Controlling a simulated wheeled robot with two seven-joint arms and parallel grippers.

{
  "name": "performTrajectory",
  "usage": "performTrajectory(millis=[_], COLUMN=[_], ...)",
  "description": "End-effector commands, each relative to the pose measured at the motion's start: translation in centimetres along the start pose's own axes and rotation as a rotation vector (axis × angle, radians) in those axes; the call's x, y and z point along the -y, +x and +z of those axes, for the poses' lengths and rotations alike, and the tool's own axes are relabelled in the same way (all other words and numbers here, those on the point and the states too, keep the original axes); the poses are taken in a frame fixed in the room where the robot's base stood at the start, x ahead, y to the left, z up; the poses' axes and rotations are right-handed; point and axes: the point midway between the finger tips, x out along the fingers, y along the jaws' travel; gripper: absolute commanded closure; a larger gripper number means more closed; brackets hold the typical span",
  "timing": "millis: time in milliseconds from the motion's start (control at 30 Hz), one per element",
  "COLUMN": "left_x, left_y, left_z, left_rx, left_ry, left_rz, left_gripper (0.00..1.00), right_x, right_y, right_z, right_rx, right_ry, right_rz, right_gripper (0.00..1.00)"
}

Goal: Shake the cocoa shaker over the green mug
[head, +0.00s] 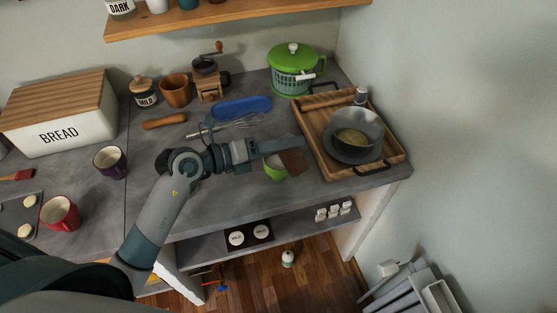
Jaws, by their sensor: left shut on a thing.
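My left gripper (272,147) reaches in from the left over the counter and is shut on a brown object, which looks like the cocoa shaker (294,161). The shaker is tilted, and part of it is hidden by the fingers. The green mug (275,173) stands below the gripper near the front of the counter. The gripper and shaker partly cover the mug, with the shaker at its upper right in the picture. I cannot tell the height between them or whether anything falls out. My right gripper is not in view.
A wooden tray (391,156) with a grey bowl (358,133) lies to the right. Purple (110,163) and red (60,214) mugs stand left. Counter in front of the green mug is clear.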

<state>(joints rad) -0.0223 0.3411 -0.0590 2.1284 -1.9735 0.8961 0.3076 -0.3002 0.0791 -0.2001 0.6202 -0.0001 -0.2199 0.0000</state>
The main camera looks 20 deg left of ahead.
Motion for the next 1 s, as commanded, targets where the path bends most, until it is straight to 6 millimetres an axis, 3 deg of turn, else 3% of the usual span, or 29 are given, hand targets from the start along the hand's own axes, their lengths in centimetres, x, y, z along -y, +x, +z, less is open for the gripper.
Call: performTrajectory(millis=[133,1000], left_x=[-0.67,-0.79], left_y=[0.18,0.17], left_z=[-0.36,-0.40], left_rx=[-0.001,-0.005], left_ry=[-0.068,-0.123], left_rz=[-0.022,-0.038], left_gripper=[0.80,0.80], right_x=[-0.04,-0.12], right_y=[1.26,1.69], right_z=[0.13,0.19], right_rx=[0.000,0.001], right_ry=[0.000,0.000], right_rz=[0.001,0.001], right_gripper=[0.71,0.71])
